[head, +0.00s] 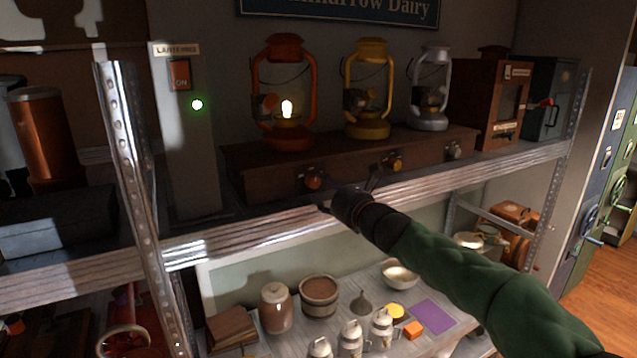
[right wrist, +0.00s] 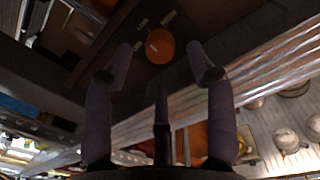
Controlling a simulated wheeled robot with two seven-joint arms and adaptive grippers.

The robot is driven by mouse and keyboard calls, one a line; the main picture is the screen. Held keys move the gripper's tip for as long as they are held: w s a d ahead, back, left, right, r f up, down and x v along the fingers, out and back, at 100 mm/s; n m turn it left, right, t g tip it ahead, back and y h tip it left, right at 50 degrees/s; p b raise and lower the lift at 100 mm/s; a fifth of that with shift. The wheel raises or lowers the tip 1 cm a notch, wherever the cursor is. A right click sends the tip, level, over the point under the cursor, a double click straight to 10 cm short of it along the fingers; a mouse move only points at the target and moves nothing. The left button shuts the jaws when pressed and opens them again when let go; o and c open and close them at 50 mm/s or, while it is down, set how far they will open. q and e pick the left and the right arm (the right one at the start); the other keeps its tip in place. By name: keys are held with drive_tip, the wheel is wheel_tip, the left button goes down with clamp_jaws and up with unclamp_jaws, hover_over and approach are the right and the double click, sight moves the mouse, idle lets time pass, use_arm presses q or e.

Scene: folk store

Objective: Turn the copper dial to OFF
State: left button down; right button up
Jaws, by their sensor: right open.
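The copper dial (head: 314,182) is a round orange-brown knob on the front of the brown wooden base (head: 255,170), below the copper-red lantern (head: 285,143), whose flame is lit. Its setting is too small to read. My right gripper (head: 348,194) is open and empty, just in front of the shelf edge and to the right of the dial. In the right wrist view, the dial (right wrist: 160,46) shows ahead between the spread fingertips (right wrist: 162,52), apart from both. Small pale labels sit beside it. My left gripper is not in view.
A brass dial (head: 395,163) and a silver dial (head: 453,150) sit further right on the base, below the yellow lantern (head: 368,127) and grey lantern (head: 431,122). A metal shelf rail (head: 230,247) runs below. A switch box (head: 181,75) with a green light stands left.

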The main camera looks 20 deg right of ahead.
sight(316, 182)
drive_tip(key=shift+w+a+p, duration=0.15)
drive_tip(key=shift+w, duration=0.75)
drive_tip(key=shift+w+a+p, duration=0.1)
drive_tip(key=shift+w+p, duration=0.05)
drive_tip(key=shift+w, duration=0.75)
drive_tip(key=shift+r, duration=0.1)
clamp_jaws()
